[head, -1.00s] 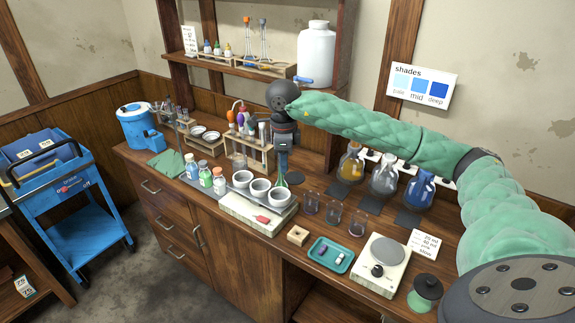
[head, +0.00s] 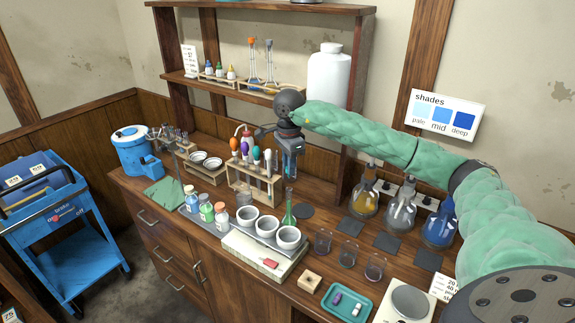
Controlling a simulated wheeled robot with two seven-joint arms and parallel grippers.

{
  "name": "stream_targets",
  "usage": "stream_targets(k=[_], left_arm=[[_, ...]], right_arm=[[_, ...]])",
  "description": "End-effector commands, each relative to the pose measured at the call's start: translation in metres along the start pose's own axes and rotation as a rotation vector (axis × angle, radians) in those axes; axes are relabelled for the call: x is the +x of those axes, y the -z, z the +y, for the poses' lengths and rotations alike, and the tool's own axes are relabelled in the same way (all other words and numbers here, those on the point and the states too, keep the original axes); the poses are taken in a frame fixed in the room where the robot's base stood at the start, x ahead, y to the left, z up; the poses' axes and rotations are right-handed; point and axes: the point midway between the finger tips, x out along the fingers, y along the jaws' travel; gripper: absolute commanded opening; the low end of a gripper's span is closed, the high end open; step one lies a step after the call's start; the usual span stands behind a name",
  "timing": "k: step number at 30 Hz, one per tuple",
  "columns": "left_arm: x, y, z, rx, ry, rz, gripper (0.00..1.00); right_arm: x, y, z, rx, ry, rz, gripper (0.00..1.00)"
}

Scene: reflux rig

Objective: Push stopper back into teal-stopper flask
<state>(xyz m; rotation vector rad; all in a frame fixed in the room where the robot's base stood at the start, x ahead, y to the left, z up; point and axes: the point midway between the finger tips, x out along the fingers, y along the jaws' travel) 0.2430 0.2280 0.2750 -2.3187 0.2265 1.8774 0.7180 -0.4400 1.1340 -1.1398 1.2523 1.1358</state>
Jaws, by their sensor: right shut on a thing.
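A small green conical flask (head: 289,216) stands on the bench just behind the white bowls, its narrow neck pointing up. My right gripper (head: 288,176) points down above the flask's neck and appears apart from it. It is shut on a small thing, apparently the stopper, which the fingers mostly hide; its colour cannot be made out. Three larger flasks, yellow (head: 364,204), clear grey (head: 400,213) and blue (head: 438,229), stand at the back right of the bench. My left gripper is not in view.
A wooden rack (head: 240,187) with several coloured-top droppers stands close left of my right gripper. White bowls (head: 267,226) stand in front, glass beakers (head: 348,252) to the right. A shelf (head: 230,88) with bottles and a white jug (head: 328,76) is behind.

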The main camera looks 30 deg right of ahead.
Motion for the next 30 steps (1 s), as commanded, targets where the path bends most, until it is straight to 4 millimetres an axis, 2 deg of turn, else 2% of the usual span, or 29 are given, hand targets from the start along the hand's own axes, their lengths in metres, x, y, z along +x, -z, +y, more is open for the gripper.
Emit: stream_targets(k=[8, 21, 30], left_arm=[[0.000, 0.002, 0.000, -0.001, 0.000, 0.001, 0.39], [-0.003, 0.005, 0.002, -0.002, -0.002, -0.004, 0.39], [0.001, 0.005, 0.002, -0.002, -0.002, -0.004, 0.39]], right_arm=[[0.007, 0.000, 0.000, -0.032, -0.001, 0.000, 0.00], [0.035, 0.000, 0.000, -0.031, -0.001, 0.000, 0.00], [0.038, 0.000, 0.000, -0.030, 0.001, 0.000, 0.00]])
